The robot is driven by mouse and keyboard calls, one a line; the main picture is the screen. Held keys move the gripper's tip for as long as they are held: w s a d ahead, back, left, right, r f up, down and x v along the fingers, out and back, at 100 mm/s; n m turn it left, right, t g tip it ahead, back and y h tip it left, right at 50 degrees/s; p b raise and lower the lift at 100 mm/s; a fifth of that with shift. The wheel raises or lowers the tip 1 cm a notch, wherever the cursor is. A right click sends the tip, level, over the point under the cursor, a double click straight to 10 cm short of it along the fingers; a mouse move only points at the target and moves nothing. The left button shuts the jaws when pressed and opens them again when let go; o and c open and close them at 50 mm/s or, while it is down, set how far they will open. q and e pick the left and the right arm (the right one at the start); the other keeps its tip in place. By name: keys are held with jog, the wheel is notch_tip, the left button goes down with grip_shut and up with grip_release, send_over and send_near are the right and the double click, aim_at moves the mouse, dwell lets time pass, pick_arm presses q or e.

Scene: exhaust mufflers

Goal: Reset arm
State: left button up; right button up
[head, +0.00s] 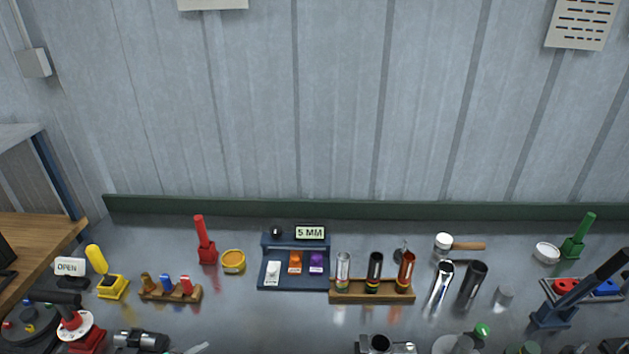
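Neither of my grippers shows in the head view, and no arm comes in from either side. A wooden rack (345,297) stands at the middle right of the metal bench. It holds a clear or silver tube (343,268), a black tube (375,268) and a red-brown tube (406,268), all upright. To its right a shiny silver tube (442,283) and a dark tube (472,283) stand slightly tilted and apart from the rack.
A blue stand (267,252) with a "5 MM" sign (311,233) sits left of the rack. Bare bench lies at front centre-left. Objects at the bottom edge are cut off.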

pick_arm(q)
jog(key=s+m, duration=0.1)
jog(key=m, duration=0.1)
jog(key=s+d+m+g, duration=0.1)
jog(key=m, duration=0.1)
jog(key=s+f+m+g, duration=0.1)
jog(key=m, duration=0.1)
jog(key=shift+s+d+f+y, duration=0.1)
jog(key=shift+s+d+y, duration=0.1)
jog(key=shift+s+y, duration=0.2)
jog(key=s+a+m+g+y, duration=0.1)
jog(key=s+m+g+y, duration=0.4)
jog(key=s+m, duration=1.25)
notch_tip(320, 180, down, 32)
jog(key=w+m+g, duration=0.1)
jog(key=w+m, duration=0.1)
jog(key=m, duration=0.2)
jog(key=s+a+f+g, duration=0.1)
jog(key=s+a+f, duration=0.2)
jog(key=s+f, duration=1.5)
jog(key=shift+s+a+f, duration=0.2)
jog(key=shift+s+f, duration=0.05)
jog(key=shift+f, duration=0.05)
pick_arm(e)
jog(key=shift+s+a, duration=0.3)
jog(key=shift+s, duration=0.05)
